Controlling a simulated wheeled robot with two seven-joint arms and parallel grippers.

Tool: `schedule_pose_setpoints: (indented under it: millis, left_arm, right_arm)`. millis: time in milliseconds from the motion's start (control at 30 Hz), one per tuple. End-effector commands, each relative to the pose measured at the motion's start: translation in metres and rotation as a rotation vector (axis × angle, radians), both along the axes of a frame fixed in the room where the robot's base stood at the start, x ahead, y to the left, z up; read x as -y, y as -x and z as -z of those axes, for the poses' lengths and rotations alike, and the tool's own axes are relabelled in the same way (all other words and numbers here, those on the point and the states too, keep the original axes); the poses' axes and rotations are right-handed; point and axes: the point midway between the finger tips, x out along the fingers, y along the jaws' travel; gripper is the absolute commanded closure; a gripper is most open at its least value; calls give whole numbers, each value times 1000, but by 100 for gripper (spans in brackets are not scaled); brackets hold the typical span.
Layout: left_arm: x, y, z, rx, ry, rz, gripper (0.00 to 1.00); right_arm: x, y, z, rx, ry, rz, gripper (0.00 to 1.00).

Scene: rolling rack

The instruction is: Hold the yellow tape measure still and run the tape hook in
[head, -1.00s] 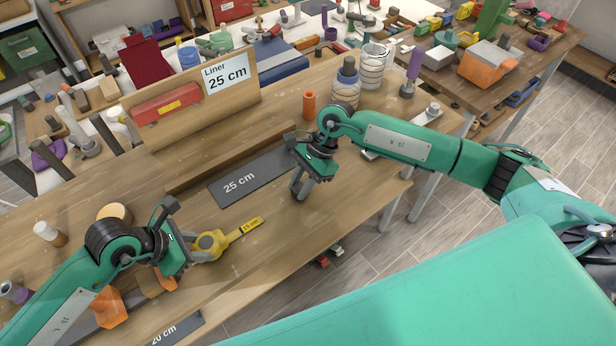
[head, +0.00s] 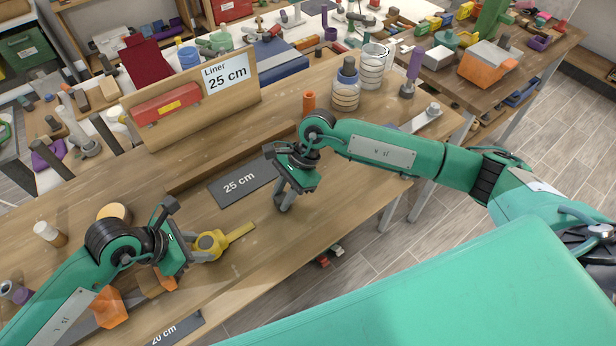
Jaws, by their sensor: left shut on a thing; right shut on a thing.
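The yellow tape measure (head: 208,244) lies at the front of the workbench. My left gripper (head: 196,246) is shut on its left side. A short yellow strip (head: 240,232) runs from the case up and to the right, in line with my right gripper (head: 284,204). My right gripper is shut low over the bench, right of the tape measure. Its fingers hide the tape hook, and I cannot make out tape between the strip's end and the fingers.
A dark strip marked 25 cm (head: 225,194) lies behind my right gripper. A card reading Liner 25 cm (head: 228,82) stands on a wooden holder. An orange cylinder (head: 309,102) and jars (head: 345,96) stand behind. The bench's front edge (head: 300,245) is close.

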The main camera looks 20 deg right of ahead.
Motion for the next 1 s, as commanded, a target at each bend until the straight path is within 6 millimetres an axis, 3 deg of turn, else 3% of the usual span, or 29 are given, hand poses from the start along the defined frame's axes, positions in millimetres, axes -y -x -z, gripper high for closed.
schedule_pose_setpoints:
  millis: [1000]
  left_arm:
    - [0,0,0,0,1,0,92]
  right_arm:
    - [-50,14,-1,1,-2,-1,95]
